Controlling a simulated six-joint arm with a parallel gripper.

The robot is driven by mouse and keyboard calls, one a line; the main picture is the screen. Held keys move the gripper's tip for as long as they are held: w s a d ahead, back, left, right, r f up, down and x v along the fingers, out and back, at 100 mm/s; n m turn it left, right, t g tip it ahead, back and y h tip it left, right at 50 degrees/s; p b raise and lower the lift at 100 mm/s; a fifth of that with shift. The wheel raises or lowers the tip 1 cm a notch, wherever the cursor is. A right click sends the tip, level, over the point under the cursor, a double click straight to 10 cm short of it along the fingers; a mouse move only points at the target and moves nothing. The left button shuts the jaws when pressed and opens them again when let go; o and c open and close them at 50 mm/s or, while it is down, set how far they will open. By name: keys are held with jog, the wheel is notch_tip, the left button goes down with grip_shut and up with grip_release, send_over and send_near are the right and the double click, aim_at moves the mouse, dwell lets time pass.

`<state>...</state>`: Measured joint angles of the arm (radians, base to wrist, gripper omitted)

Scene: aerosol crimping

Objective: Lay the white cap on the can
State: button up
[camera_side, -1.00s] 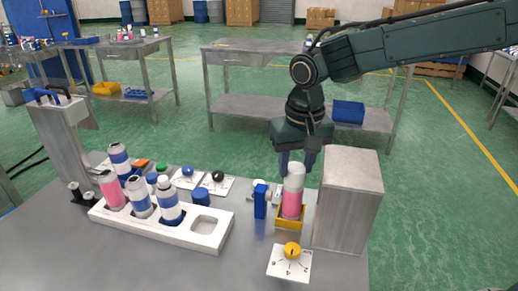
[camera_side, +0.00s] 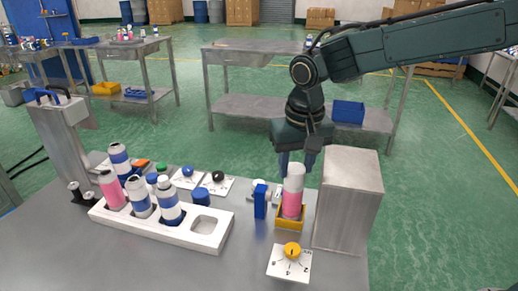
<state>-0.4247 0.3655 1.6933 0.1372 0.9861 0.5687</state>
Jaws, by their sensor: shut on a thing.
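A pink and white can (camera_side: 291,206) stands upright in a yellow holder (camera_side: 290,223) at the right of the bench. The white cap (camera_side: 294,170) is at the top of this can, in line with it. I cannot make out a gap or a seam between the cap and the white part below. My gripper (camera_side: 297,163) comes down from above, its two blue fingers on either side of the cap. It is shut on the white cap. The cap partly hides the fingertips.
A grey metal block (camera_side: 348,200) stands close on the right of the holder, and a blue upright part (camera_side: 260,201) on its left. A white rack (camera_side: 205,239) with several cans lies to the left. A yellow knob (camera_side: 292,250) on a dial plate is in front.

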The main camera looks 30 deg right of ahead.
jog(key=o, duration=0.8)
jog(key=shift+r, duration=0.2)
jog(key=shift+r, duration=2.8)
jog(key=shift+r, duration=0.2)
notch_tip(320, 180, up, 6)
jog(key=shift+f, duration=0.15)
